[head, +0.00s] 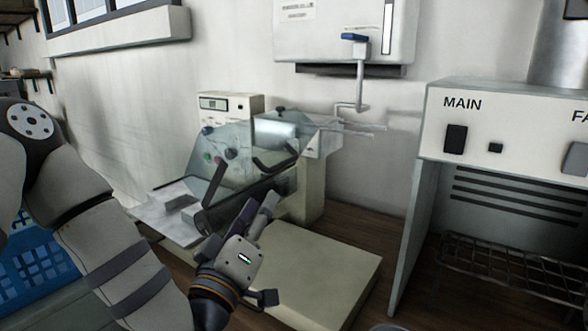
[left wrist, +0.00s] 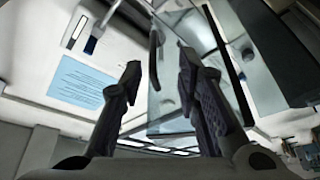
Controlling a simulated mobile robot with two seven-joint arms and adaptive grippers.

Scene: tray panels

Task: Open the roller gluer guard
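The roller gluer (head: 315,175) stands on the wooden counter in the middle of the head view. Its clear guard (head: 232,150) is a tilted see-through panel with a dark curved handle (head: 275,166). My left gripper (head: 258,208) is in front of the guard, near its lower front. In the left wrist view, the two fingers (left wrist: 160,75) stand apart with nothing clamped between them. The clear guard (left wrist: 180,105) and a dark bar-like part (left wrist: 154,55) show beyond and between the fingers. I cannot tell whether a finger touches the guard. My right gripper is out of view.
A flat beige base (head: 315,265) lies in front of the gluer. A white control box (head: 230,104) is behind it. A metal cabinet marked MAIN (head: 465,110) with a wire rack (head: 510,265) stands at right. A blue crate (head: 35,270) is at lower left.

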